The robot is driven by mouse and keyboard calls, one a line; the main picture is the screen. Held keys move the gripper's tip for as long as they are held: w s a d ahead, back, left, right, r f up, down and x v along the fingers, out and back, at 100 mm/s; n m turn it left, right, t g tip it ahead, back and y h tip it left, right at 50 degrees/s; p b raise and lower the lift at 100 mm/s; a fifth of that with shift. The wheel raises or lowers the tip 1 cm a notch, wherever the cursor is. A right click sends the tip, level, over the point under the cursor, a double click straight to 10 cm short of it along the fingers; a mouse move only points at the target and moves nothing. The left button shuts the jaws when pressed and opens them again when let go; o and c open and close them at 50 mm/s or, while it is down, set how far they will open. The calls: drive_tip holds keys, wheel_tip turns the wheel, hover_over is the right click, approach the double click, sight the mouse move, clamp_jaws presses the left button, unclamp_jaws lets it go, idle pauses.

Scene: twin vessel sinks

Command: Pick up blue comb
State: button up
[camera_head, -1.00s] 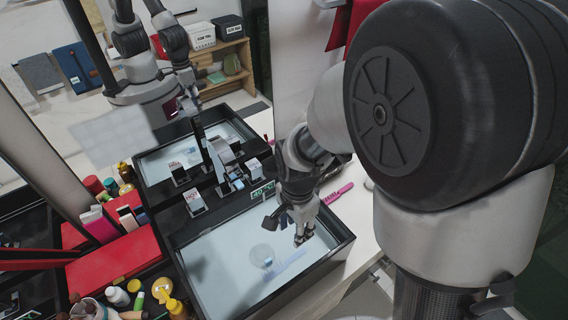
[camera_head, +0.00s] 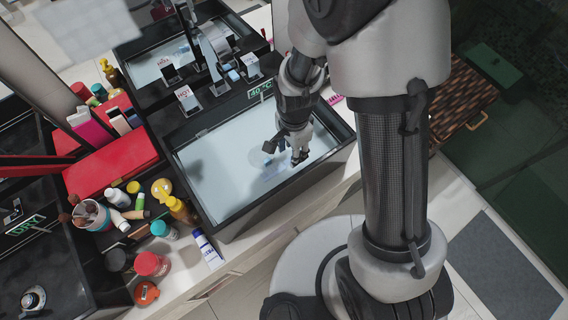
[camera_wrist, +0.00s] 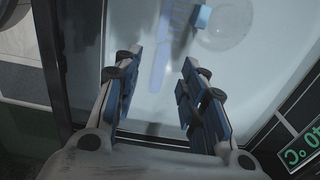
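The blue comb (camera_wrist: 160,50) is pale, long and thin. It lies in the near vessel sink (camera_head: 207,215), ahead of my fingers in the wrist view. In the head view the comb (camera_head: 270,173) is faint on the white basin floor. My gripper (camera_wrist: 162,60) is open, with its two fingers apart and nothing held between them. The comb lines up with the gap between the fingertips. In the head view my gripper (camera_head: 299,158) hangs over the right part of the basin, near the comb's right end. I cannot tell its height above the comb.
A round clear drain piece (camera_wrist: 226,22) and a small blue block (camera_wrist: 202,16) are beside the comb. The sink's dark rim surrounds the basin. The faucet (camera_head: 208,62) stands behind. Bottles, a brush cup (camera_head: 90,214) and a red box (camera_head: 108,158) crowd the left counter.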

wheel_tip(320, 180, down, 4)
drive_tip(key=shift+a+f+b, duration=0.15)
drive_tip(key=shift+f+b, duration=0.1)
drive_tip(key=shift+b, duration=0.6)
drive_tip(key=shift+r, duration=0.1)
drive_tip(key=c, duration=0.8)
drive_tip(key=shift+o, duration=0.2)
wheel_tip(320, 180, up, 28)
drive_tip(key=p, duration=1.3)
drive_tip(key=shift+p, duration=0.3)
